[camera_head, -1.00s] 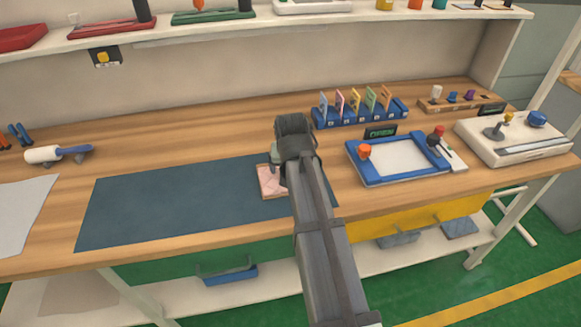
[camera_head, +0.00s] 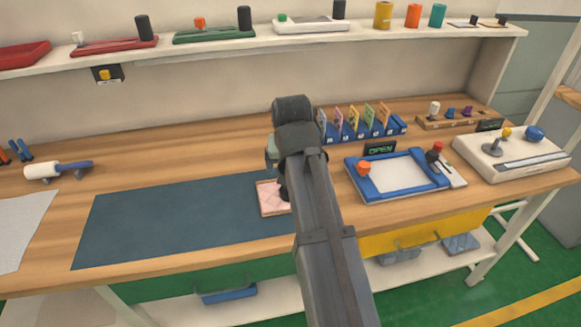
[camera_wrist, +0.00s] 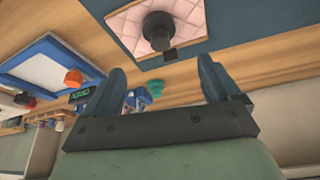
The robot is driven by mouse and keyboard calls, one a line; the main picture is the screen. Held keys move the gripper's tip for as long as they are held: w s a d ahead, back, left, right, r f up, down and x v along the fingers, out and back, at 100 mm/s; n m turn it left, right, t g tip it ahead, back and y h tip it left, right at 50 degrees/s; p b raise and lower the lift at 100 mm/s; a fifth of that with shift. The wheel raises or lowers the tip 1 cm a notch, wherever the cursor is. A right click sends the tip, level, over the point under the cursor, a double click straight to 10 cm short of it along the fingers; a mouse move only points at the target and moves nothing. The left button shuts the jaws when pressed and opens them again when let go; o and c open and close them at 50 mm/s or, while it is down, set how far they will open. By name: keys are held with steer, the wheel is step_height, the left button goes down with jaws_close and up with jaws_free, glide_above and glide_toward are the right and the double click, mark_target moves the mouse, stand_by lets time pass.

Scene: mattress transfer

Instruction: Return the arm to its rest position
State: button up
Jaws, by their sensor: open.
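My gripper (camera_wrist: 164,85) shows in the wrist view with its two dark fingers spread apart and nothing between them. In the head view my arm reaches over the bench and hides most of the gripper. A pink quilted pad (camera_head: 268,199) with a light border lies at the right part of the dark blue mat (camera_head: 165,220). In the wrist view a black round knob stands on the pad (camera_wrist: 190,12), beyond and apart from my fingertips.
Right of my arm are a blue-framed tray (camera_head: 400,174) with an "OPEN" display, a rack of coloured cards (camera_head: 362,128) and a white joystick device (camera_head: 510,155). A roller (camera_head: 45,170) lies at left. A loaded shelf (camera_head: 260,42) runs behind.

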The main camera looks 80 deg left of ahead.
stand_by(0.5)
